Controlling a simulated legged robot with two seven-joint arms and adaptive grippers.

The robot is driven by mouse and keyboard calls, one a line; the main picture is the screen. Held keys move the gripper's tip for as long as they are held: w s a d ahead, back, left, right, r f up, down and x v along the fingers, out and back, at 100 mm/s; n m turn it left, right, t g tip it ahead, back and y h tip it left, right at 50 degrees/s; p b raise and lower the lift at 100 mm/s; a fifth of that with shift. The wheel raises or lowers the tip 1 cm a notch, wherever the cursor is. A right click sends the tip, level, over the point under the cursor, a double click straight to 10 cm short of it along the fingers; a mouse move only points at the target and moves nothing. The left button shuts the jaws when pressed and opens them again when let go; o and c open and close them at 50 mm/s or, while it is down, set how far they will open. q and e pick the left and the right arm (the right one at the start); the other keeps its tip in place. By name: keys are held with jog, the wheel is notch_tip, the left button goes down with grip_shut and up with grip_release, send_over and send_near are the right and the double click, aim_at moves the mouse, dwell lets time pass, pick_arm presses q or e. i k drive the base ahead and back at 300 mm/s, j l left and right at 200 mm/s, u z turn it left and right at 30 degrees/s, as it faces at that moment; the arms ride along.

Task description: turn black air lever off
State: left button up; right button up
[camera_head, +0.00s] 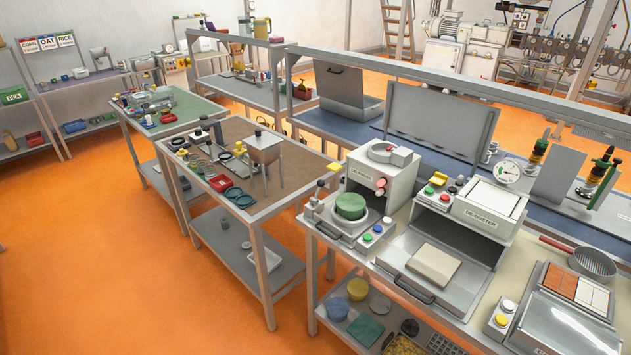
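No lever in view can be clearly told as the black air lever. The large pale machine (463,45) stands far off at the back right. On the wall beside it runs a row of dark valves and fittings (563,52) with thin pipes, too small to make out one lever or its position. Nearer, a small dark-knobbed lever (320,186) stands at the left side of the benchtop unit with the green round block (350,206); what it controls cannot be told. Neither of my grippers is in view.
A workbench (319,225) with benchtop machines fills the near right. A blue-topped bench (330,124) with an overhead rail lies between me and the back machine. Brown (300,170) and green (190,108) tables stand left. Orange floor (90,240) is open at the left.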

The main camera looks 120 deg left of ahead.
aim_at(321, 183)
jog(key=u, duration=3.9)
jog(key=i+l+z, duration=0.35)
jog(key=l, duration=0.15)
jog(key=i+l+z, duration=0.35)
jog(key=k+l, duration=0.05)
jog(key=k, duration=0.05)
